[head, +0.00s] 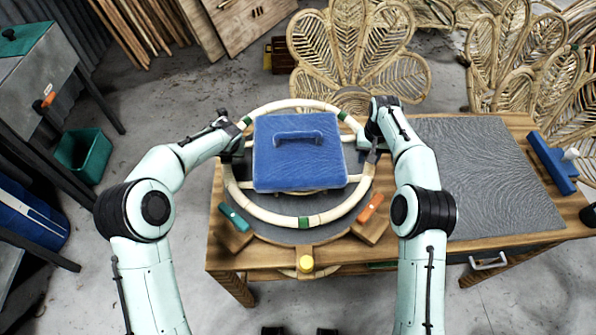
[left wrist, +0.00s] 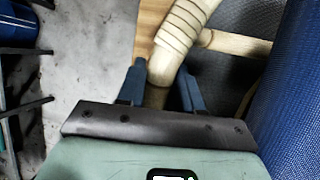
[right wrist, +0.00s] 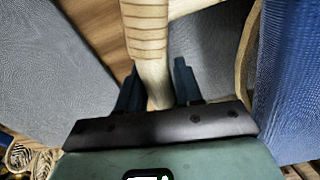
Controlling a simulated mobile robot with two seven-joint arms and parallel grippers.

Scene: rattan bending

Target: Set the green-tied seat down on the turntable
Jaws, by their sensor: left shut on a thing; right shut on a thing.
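The green-tied seat is a pale round rattan hoop (head: 268,217) with crossbars and green bindings, in the head view over the dark round turntable (head: 290,237). I cannot tell whether it touches the turntable or hangs just above it. My left gripper (head: 236,146) is shut on the hoop's left side; the left wrist view shows the rattan (left wrist: 185,35) between its fingers. My right gripper (head: 373,146) is shut on the right side, with the rattan (right wrist: 146,35) between its fingers in the right wrist view. A blue block with a handle (head: 298,165) covers the middle.
A green-handled piece (head: 233,216) and an orange-handled piece (head: 370,207) sit at the turntable's front on wooden blocks. A grey mat (head: 490,175) lies clear on the table's right, with a blue tool (head: 551,163) beyond.

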